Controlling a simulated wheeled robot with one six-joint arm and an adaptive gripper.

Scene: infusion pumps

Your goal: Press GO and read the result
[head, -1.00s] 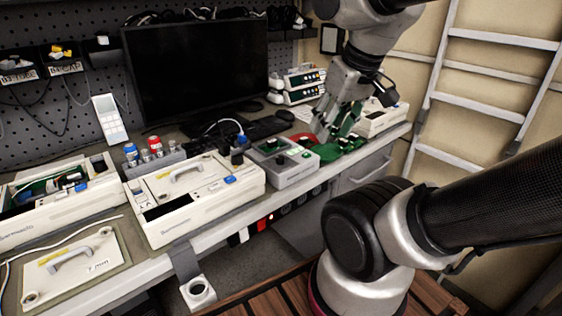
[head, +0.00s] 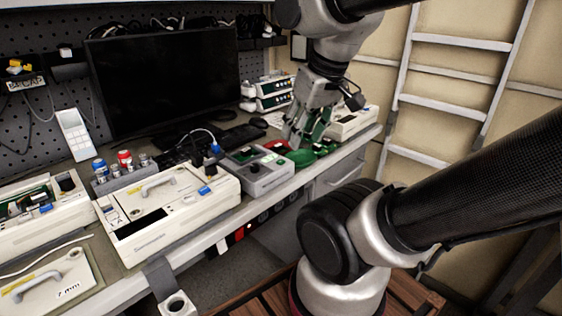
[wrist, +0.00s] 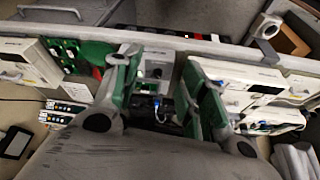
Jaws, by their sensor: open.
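A grey tester box (head: 266,180) stands at the bench's front edge, with a small green light or button (head: 253,169) and dark knobs on its top. I cannot read any label or result on it. My gripper (head: 299,139) is open and empty, above and just right of the box, over green boards. In the wrist view my gripper (wrist: 160,62) shows two green-padded fingers spread apart. The tester box (wrist: 156,68) shows between them, partly hidden by the fingers.
A white pump (head: 165,215) stands left of the box, with another opened pump (head: 45,215) further left. Green boards (head: 322,147) and a white case (head: 352,122) are to the right. A dark monitor (head: 165,80) stands behind. A ladder (head: 455,105) leans at the right.

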